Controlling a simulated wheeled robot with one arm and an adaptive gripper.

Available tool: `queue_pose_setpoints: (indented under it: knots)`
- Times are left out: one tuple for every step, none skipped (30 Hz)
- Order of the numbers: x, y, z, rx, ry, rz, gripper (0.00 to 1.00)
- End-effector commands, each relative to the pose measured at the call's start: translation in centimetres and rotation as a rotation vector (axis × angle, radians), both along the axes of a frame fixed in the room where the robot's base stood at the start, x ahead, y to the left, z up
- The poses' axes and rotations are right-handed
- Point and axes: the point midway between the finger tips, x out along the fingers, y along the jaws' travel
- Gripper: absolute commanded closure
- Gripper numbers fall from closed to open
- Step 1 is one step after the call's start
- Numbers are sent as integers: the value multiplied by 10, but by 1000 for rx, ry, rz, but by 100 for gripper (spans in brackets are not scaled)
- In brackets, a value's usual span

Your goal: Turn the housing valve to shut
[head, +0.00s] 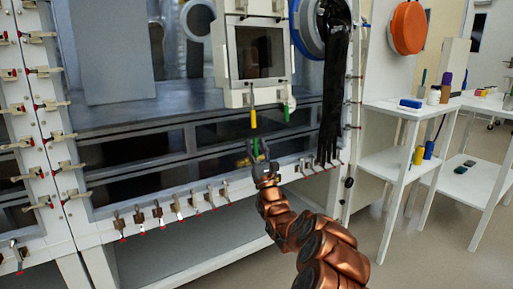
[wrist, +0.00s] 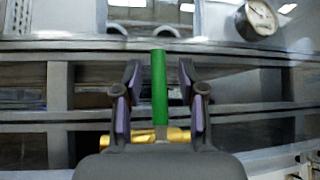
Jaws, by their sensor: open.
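A green lever (wrist: 159,85) stands upright between the fingers of my gripper (wrist: 158,72) in the wrist view, with a brass valve body (wrist: 172,136) across its lower end. The fingers are open, one on each side of the lever, and a gap shows on both sides. In the head view my gripper (head: 260,150) is at the front of the glovebox, below a white box-shaped housing (head: 237,97). A yellow lever (head: 253,119) and another green lever (head: 287,110) hang under that housing. My fingers partly hide the valve at the gripper in the head view.
A row of toggle clamps (head: 177,208) runs along the glovebox's lower edge. A black glove (head: 331,90) hangs to the right of my gripper. A round gauge (wrist: 257,19) is at upper right in the wrist view. A white side table (head: 400,163) stands at right, with open floor nearby.

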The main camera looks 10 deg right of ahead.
Motion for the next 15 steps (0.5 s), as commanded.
queue_pose_setpoints:
  knots:
    - [0, 0, 0, 0, 0, 0, 60]
    - [0, 0, 0, 0, 0, 0, 60]
    - [0, 0, 0, 0, 0, 0, 60]
    - [-1, -1, -1, 1, 0, -1, 60]
    - [-2, -1, -2, 1, 0, -1, 60]
    - [-3, -2, -3, 1, 0, -2, 60]
    - [-5, -3, -5, 0, 0, -3, 60]
    - [-7, -3, -7, 0, 0, -3, 60]
    - [-10, -5, -10, 1, 0, -3, 60]
    - [-12, -5, -12, 3, 1, -2, 60]
    - [-15, -5, -15, 3, 1, -1, 60]
    - [-19, -5, -19, 5, 2, 1, 60]
    - [-22, -6, -23, 3, 4, 0, 60]
    - [-25, -8, -27, 3, 4, -1, 60]
    - [-30, -9, -31, 4, 3, -1, 60]
